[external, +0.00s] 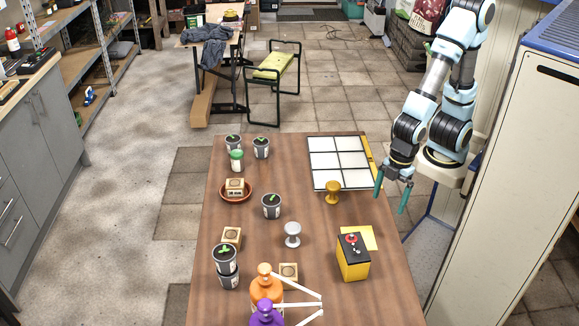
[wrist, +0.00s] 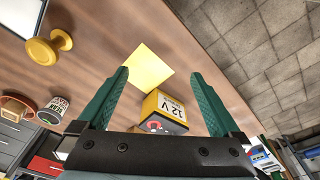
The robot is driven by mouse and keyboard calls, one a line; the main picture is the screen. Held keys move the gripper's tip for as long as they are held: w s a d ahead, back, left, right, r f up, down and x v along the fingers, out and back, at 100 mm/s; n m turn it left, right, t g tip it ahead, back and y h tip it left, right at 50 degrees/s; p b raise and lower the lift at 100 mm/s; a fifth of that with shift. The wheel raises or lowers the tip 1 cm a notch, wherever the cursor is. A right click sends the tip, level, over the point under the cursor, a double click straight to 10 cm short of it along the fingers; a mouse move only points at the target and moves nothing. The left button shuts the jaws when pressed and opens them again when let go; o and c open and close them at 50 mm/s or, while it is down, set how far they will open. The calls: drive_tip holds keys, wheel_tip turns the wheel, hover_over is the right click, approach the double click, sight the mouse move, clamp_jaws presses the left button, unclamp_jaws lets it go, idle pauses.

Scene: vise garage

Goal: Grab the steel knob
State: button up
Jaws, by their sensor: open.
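The steel knob (external: 292,234) is a silvery, round-topped knob on a short stem and foot. It stands upright on the wooden table, right of the middle potted plant. I cannot make it out in the wrist view. My gripper (external: 391,194) is open and empty, pointing down near the table's right edge. It is apart from the steel knob, to its right and farther back. In the wrist view, my gripper's green fingers (wrist: 160,74) are spread, with a yellow sheet and a battery box beyond them.
A brass-yellow knob (external: 332,192) stands between my gripper and the steel knob's back side; it also shows in the wrist view (wrist: 48,47). A yellow-and-black 12 V battery (external: 354,262) stands right of the steel knob. Orange (external: 265,287) and purple bottles stand at the front.

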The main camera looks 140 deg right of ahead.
drive_tip(key=c, duration=0.4)
drive_tip(key=shift+o, duration=0.2)
wheel_tip(320, 180, up, 18)
drive_tip(key=w+d+f+m+t+y+p, duration=0.1)
drive_tip(key=w+d+f+m+y, duration=0.15)
drive_tip(key=w+f+m, duration=0.4)
drive_tip(key=w+d+f+m+t+y+p, duration=0.1)
drive_tip(key=w+f+m+y+p, duration=0.15)
drive_tip(key=w+f+m, duration=0.4)
drive_tip(key=w+d+r+m+t+p, duration=0.1)
drive_tip(key=w+d+r+m+t, duration=0.1)
drive_tip(key=d+r+m+t, duration=1)
drive_tip(key=m+g, duration=0.3)
drive_tip(key=m, duration=0.3)
approach(291, 237)
drive_tip(key=shift+w+a+r+h, duration=0.15)
drive_tip(key=shift+w+a+h, duration=0.15)
drive_tip(key=shift+w+a, duration=0.15)
drive_tip(key=p+x, duration=0.1)
drive_tip(key=x, duration=0.3)
drive_tip(key=shift+w+a+f, duration=0.1)
drive_tip(key=shift+w+f, duration=0.1)
drive_tip(key=p+x, duration=0.2)
drive_tip(key=x, duration=0.3)
drive_tip(key=shift+w+p, duration=0.15)
drive_tip(key=shift+p, duration=0.2)
drive_tip(key=shift+w+a+f, duration=0.15)
drive_tip(key=shift+w+f, duration=0.2)
drive_tip(key=shift+w, duration=0.05)
